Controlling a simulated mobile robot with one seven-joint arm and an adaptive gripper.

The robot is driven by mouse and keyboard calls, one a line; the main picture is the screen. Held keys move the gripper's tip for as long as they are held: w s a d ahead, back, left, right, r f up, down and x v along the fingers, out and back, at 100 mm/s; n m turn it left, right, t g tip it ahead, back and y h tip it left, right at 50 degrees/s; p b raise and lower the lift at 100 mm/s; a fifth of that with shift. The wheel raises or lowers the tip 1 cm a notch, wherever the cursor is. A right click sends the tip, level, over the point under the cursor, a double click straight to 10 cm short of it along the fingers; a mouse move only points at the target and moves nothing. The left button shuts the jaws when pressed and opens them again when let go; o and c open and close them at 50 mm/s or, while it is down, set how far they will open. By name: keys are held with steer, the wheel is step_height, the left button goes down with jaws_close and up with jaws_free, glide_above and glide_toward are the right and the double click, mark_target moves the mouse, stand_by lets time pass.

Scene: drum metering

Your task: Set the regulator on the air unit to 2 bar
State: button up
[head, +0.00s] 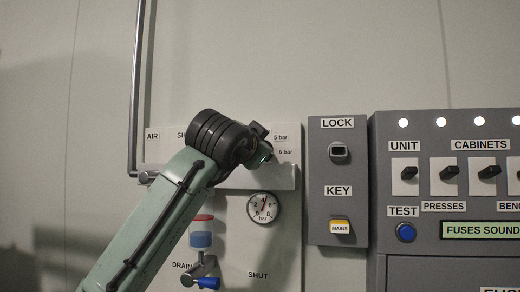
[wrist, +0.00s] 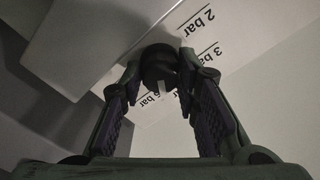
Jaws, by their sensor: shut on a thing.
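The air unit (head: 225,180) is a pale panel behind my arm in the head view. My gripper (head: 264,146) is at its upper part and hides the regulator there. In the wrist view a dark round regulator knob (wrist: 159,72) sits between the two fingertips of my gripper (wrist: 161,62), which is shut on it. Labels 2 bar, 3 bar and 6 bar show around the knob; 5 bar and 6 bar show in the head view. A round gauge (head: 263,207) below has a red needle pointing up and slightly right.
Below the gauge's left are a red-and-blue bowl (head: 201,232) and a drain valve with a blue handle (head: 207,283). The lock and key panel (head: 338,180) and switch cabinet (head: 450,190) stand at the right. A grey pipe (head: 137,80) rises at the left.

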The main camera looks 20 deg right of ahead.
steer(key=shift+c, duration=1)
steer(key=n, duration=1)
steer(key=shift+n, duration=0.4)
steer(key=o, duration=0.9)
steer(key=shift+c, duration=0.2)
